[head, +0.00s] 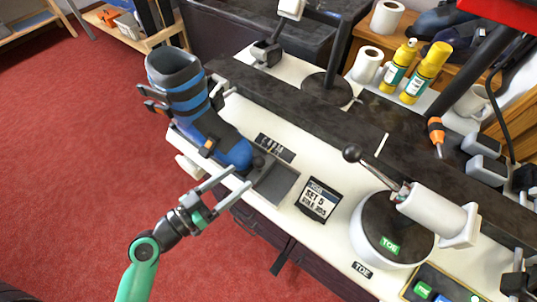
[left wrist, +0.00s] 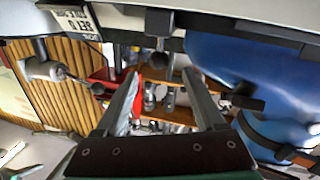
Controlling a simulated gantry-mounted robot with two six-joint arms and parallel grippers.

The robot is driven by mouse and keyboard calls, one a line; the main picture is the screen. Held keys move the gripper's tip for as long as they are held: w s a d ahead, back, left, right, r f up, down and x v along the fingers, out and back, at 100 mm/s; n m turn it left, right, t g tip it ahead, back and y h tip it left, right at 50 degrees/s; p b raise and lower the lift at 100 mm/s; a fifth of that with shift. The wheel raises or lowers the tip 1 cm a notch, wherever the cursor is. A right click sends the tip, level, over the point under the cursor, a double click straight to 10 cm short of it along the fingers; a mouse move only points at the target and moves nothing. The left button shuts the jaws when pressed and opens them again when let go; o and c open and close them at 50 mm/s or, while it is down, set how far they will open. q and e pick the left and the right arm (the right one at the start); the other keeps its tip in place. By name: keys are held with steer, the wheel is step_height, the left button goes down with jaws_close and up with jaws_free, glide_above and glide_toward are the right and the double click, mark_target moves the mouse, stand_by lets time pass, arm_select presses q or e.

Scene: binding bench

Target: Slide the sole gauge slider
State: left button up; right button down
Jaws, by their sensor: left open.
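A blue and grey boot (head: 197,112) stands on the white bench with its toe towards the gauge; its blue shell also fills the right of the left wrist view (left wrist: 250,85). The sole gauge (head: 276,184) is a dark grey plate just beyond the toe. A small dark block (head: 258,163), which looks like the slider, sits at its toe end. In the left wrist view a dark piece (left wrist: 159,24) hangs above and between my fingers. My left gripper (head: 241,178) is open and empty at the gauge's front edge, near the toe. My right gripper is not visible.
A set card (head: 319,200) lies right of the gauge. Yellow bottles (head: 427,72) and paper rolls stand behind. The floor in front of the bench (head: 75,130) is clear.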

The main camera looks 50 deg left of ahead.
mark_target(269, 163)
arm_select(q)
steer(key=w+p, duration=0.1)
steer(key=w, duration=0.2)
steer(key=w+p, duration=0.1)
steer(key=w, duration=0.7)
steer(key=shift+w+d+p, duration=0.2)
steer(key=shift+d+p, duration=0.05)
steer(key=shift+p, duration=0.15)
jaws_close()
stand_by(0.7)
